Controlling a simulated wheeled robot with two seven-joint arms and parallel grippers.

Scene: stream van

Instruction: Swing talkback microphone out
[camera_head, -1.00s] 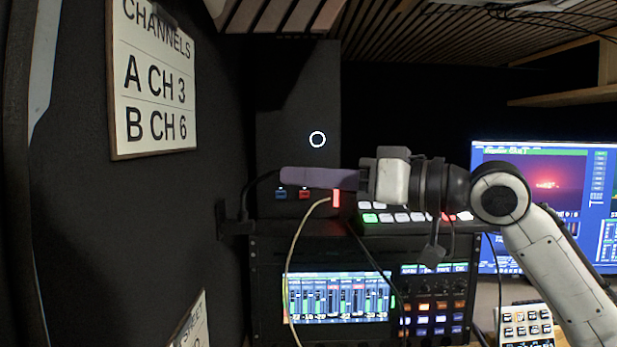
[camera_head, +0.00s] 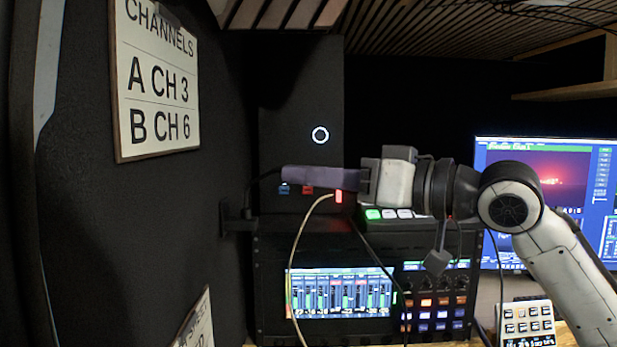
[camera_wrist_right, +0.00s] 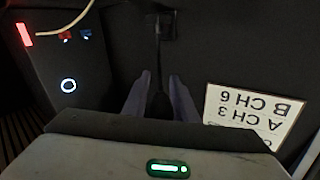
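The talkback microphone appears as a thin black boom (camera_head: 262,178) rising from a small black bracket (camera_head: 229,220) on the dark left wall. Its outer part is hidden behind my right gripper. In the right wrist view the bracket (camera_wrist_right: 161,22) is at the top, and the black boom (camera_wrist_right: 157,62) runs down between the fingers. My right gripper (camera_head: 290,175) reaches left with purple fingers. In the wrist view its fingertips (camera_wrist_right: 159,78) stand apart on either side of the boom; I see no clear contact. My left gripper is not in view.
An audio mixer (camera_head: 340,293) is below, a monitor (camera_head: 545,180) right. A channel sign (camera_head: 158,85) hangs on the left wall.

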